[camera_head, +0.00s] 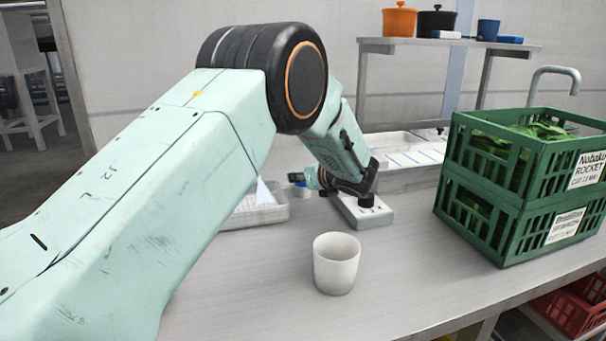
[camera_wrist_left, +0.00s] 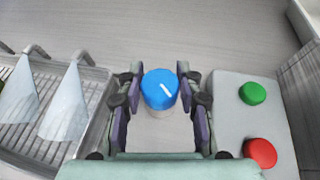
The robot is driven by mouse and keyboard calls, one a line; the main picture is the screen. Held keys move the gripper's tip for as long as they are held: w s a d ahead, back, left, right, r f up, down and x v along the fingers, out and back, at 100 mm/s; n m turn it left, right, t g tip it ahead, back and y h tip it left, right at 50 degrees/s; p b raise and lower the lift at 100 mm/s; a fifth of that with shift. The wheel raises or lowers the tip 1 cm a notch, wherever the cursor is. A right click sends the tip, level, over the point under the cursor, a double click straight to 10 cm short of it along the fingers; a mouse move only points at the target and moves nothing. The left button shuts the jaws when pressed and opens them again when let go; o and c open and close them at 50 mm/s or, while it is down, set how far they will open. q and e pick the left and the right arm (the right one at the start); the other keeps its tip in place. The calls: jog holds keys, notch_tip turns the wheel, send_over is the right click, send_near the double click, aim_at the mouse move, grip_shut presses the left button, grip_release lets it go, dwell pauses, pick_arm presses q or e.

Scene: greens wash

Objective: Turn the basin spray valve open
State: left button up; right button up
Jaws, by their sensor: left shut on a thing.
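A round blue knob (camera_wrist_left: 158,98) with a short slanted white mark on its top sits between the two fingers of my left gripper (camera_wrist_left: 160,100) in the left wrist view. The fingers are shut on its sides. In the head view my left gripper (camera_head: 318,180) is small and partly covered by my own arm. It is beside a grey control box (camera_head: 380,218) behind the white cup. The left wrist view shows a green button (camera_wrist_left: 252,93) and a red button (camera_wrist_left: 260,153) on that box, right of the knob. My right gripper is not in view.
A white cup (camera_head: 336,268) stands in front of the box. Stacked green crates (camera_head: 490,215) with leaves stand at the right. A tray (camera_head: 265,216) with pale pointed pieces lies left of the knob. A shelf (camera_head: 450,43) holds pots and a blue cup.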

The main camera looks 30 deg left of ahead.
pick_arm(q)
jog(key=o, duration=1.2)
jog(key=shift+r, duration=0.1)
jog(key=v, duration=1.2)
jog(key=shift+s, duration=0.1)
